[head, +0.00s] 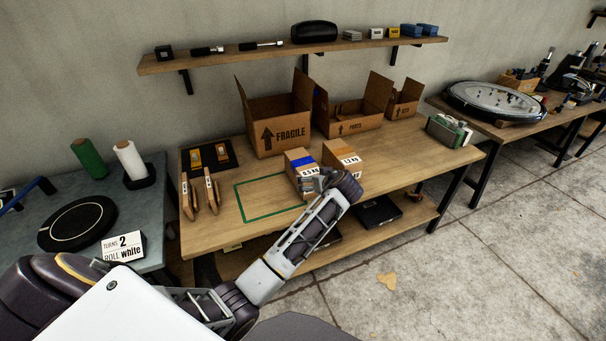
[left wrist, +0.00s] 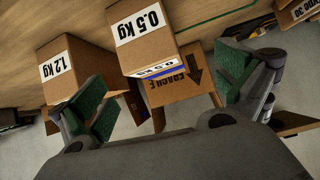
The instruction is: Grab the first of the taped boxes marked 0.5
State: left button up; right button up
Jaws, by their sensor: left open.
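The taped box marked 0.5 kg (head: 297,160) stands on the wooden table, a blue strip of tape across its top. In the left wrist view, the same box (left wrist: 150,50) appears upside down between and ahead of the green-padded fingers. My left gripper (left wrist: 165,92) is open and empty; in the head view it (head: 325,180) is at the box's near right side and hides part of it. Whether a finger touches the box cannot be told. A box marked 1.2 kg (head: 343,153) stands just right of it, also in the left wrist view (left wrist: 62,70). My right gripper is out of view.
Open cartons, FRAGILE (head: 279,123) and PARTS (head: 350,118), stand behind the boxes. An empty green outline (head: 262,204) lies to the left, with brown wooden pieces (head: 199,192) beyond it. A green-white device (head: 449,130) is at the right. A shelf (head: 290,50) hangs above.

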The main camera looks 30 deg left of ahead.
pick_arm(q)
jog(key=shift+n+y, duration=0.5)
jog(key=shift+n, duration=0.1)
jog(key=w+r, duration=0.3)
jog(key=shift+w+a+r, duration=0.15)
jog(key=shift+a+r, duration=0.05)
jog(key=shift+a, duration=0.05)
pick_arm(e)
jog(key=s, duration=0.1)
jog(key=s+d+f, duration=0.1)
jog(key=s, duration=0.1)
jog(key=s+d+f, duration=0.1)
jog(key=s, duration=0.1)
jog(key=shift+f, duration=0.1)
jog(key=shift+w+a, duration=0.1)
